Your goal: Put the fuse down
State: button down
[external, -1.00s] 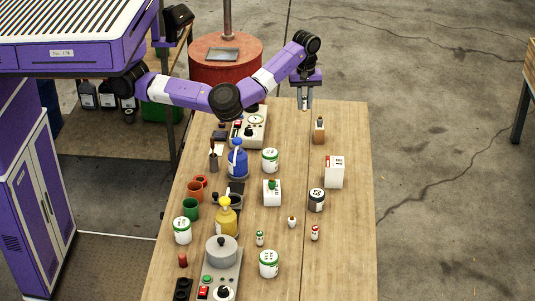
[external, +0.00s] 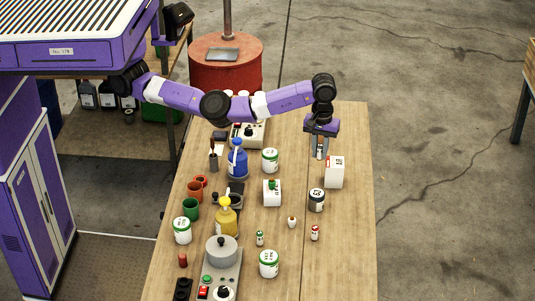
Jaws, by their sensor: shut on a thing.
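My gripper (external: 319,156) points down over the right part of the wooden table (external: 345,255), just left of the white box (external: 334,172). Its jaws are shut on the fuse, which is small and mostly hidden between the fingers. I cannot tell whether the fuse touches the table top. The brown bottle seen earlier near this place is hidden behind my gripper and wrist.
A green-lidded white jar (external: 270,160) stands to the left. The table's right front is clear.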

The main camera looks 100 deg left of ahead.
aim_at(317, 193)
notch_tip(317, 193, down, 15)
jog(key=shift+r+p, duration=0.1)
jog(key=shift+p, duration=0.4)
jog(key=c, duration=1.3)
grip_release()
notch_tip(317, 193, up, 12)
jog(key=shift+r+b, duration=0.1)
jog(key=shift+b, duration=0.5)
